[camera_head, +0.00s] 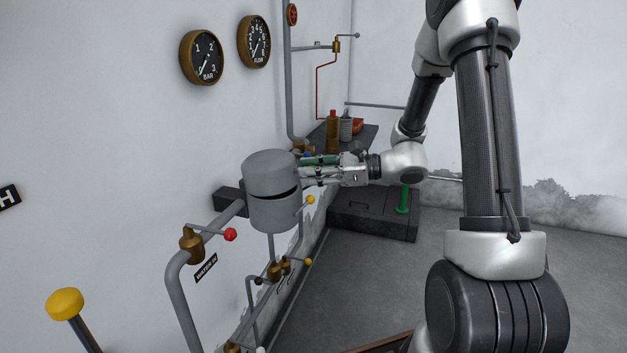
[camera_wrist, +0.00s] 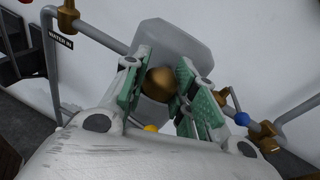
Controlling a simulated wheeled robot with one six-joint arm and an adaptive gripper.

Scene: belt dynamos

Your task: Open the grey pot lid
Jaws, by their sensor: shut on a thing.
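The grey pot (camera_head: 271,212) is fixed to the wall pipe, with its grey lid (camera_head: 272,172) on top. A dark slit shows between lid and pot, wider toward the right side, so the lid looks slightly raised there. My gripper (camera_head: 304,170) reaches in from the right at lid height. In the wrist view my gripper (camera_wrist: 160,92) has its green-padded fingers on both sides of a round brass knob (camera_wrist: 160,82) and is shut on it. The grey pot and lid (camera_wrist: 178,42) show behind the knob; the knob is hidden in the head view.
A brass valve with a red-tipped lever (camera_head: 230,235) sits left of the pot. Yellow-tipped valve levers (camera_head: 310,200) are just right and below it. A dark chest (camera_head: 372,212) with a green handle (camera_head: 403,200) stands behind. The floor to the right is clear.

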